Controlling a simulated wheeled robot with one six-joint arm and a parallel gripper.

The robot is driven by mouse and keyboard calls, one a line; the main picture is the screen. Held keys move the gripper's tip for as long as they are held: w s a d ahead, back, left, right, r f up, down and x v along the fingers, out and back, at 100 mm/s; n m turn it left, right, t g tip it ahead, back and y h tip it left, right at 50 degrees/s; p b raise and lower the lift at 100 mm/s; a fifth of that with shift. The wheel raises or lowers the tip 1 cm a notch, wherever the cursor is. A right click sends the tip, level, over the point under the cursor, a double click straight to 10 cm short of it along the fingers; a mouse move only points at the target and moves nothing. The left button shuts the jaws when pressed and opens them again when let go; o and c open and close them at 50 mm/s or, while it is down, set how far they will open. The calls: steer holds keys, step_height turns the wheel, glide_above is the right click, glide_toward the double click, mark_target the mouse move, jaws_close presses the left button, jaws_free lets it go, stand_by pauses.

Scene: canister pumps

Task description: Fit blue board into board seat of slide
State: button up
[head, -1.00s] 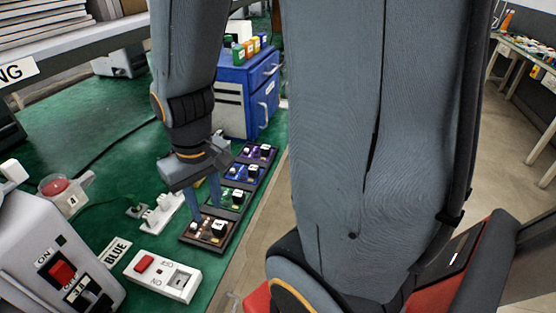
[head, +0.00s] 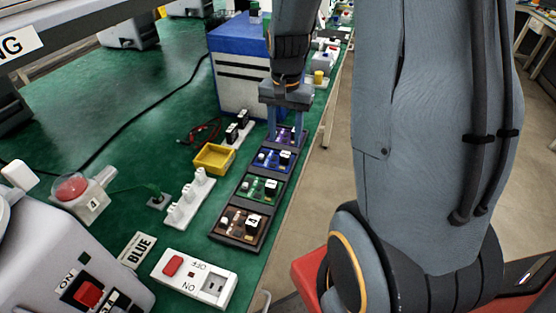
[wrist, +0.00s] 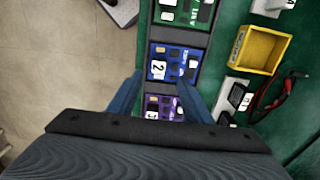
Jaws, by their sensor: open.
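The blue board (head: 266,157) lies in a dark tray strip (head: 226,235), between a green board and a purple board. In the wrist view the blue board (wrist: 181,54) shows a white block marked 2. My gripper (head: 286,137) is open and empty, pointing down at the far end of the strip. In the wrist view its fingertips (wrist: 162,76) stand apart on either side of the row, near the border of the blue and purple boards. Whether they touch the strip is unclear. I cannot identify the slide with its board seat.
The green board (head: 258,188), brown board (head: 240,222) and purple board (head: 288,135) share the strip. A yellow tray (head: 213,158) and white rack (head: 190,198) stand left of it. A blue cabinet (head: 238,75) stands behind. A white switch box (head: 193,278) is in front.

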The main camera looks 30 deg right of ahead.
mark_target(285, 154)
steer(key=f, duration=0.2)
steer(key=f+p, duration=0.1)
steer(key=f, duration=0.2)
steer(key=shift+s+a+f, duration=0.1)
steer(key=shift+s+f, duration=0.2)
steer(key=shift+s, duration=0.05)
steer(key=shift+f, duration=0.65)
jaws_close()
steer(key=shift+r, duration=0.1)
